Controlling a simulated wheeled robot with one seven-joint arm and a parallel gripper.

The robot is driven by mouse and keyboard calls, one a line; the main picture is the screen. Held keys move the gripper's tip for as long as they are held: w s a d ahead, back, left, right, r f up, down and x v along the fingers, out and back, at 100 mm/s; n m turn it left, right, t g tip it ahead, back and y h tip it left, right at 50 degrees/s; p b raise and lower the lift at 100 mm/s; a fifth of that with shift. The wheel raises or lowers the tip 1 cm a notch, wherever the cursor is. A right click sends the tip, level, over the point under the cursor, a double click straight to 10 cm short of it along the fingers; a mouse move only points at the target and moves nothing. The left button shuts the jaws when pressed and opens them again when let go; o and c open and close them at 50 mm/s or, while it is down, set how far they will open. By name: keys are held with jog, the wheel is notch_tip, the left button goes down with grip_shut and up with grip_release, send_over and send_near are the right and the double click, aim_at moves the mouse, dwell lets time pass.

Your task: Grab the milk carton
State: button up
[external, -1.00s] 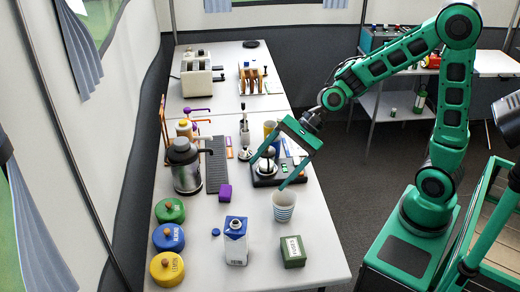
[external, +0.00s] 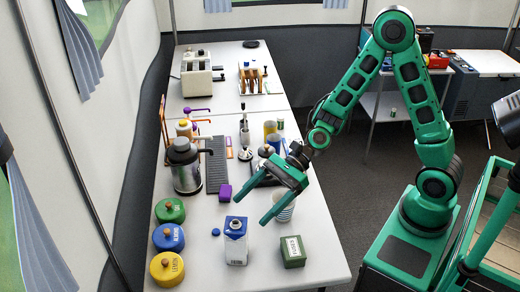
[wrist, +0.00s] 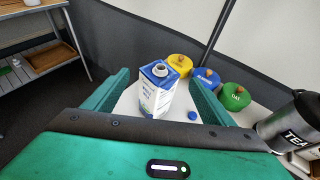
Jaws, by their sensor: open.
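The milk carton (external: 236,241) is blue and white and stands upright near the front of the white table. Its round opening on top is uncapped, and a small blue cap (external: 215,232) lies on the table beside it. In the wrist view the carton (wrist: 158,88) stands ahead between my two green fingers, with the cap (wrist: 192,115) to its right. My gripper (external: 262,210) is open and empty, behind and to the right of the carton in the external view, and apart from it. A striped cup (external: 284,208) is partly hidden behind my gripper.
A green box (external: 293,251) stands right of the carton. Green (external: 170,210), blue (external: 168,237) and yellow (external: 167,268) lidded canisters line the left edge. The table's front strip is clear.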

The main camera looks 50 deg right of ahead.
send_near(227, 246)
jog(key=d, duration=0.1)
jog(key=shift+f+x, duration=0.2)
jog(key=shift+x, duration=5.2)
jog(key=shift+d, duration=0.1)
jog(key=c, duration=1.2)
